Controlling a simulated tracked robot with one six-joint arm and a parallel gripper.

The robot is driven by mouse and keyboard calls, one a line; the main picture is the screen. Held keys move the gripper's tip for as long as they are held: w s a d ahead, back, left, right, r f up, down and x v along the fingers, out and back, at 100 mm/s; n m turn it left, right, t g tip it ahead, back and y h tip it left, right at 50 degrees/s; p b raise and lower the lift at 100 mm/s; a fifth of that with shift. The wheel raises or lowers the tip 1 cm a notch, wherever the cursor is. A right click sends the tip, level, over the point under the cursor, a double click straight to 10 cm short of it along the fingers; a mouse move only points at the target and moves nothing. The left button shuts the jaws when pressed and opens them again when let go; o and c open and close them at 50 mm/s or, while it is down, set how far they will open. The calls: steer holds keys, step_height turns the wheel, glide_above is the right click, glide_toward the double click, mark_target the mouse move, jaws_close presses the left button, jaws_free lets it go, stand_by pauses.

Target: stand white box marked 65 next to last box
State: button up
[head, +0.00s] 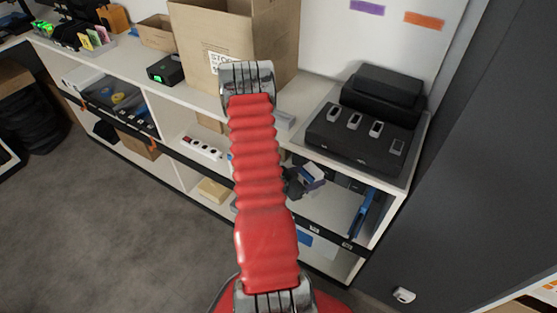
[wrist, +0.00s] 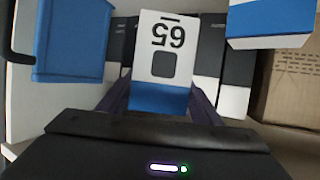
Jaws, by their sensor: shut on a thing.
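The white box marked 65 (wrist: 178,75) has a blue lower part in the wrist view, and its number reads upside down there. My gripper (wrist: 160,103) is shut on it, with one dark finger at each side. In the head view my gripper (head: 293,184) is inside the shelf under the counter, partly hidden by my red arm, and the box (head: 313,176) shows at its tip. Behind the held box stand several black and white boxes (wrist: 210,62) in a row. I cannot tell whether the held box touches them or the shelf.
A blue object (wrist: 72,40) is close on the left in the wrist view. A blue and white box (wrist: 268,20) is at the upper right, and a cardboard box (wrist: 288,85) stands at the right. The white counter (head: 300,88) lies above the shelf.

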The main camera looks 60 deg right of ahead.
steer(key=shift+f, duration=0.1)
steer(key=shift+w+f, duration=0.1)
steer(key=shift+f, duration=2.7)
steer(key=shift+f, duration=2.05)
steer(key=shift+f, duration=0.1)
steer(key=o, duration=0.9)
steer(key=v, duration=1.2)
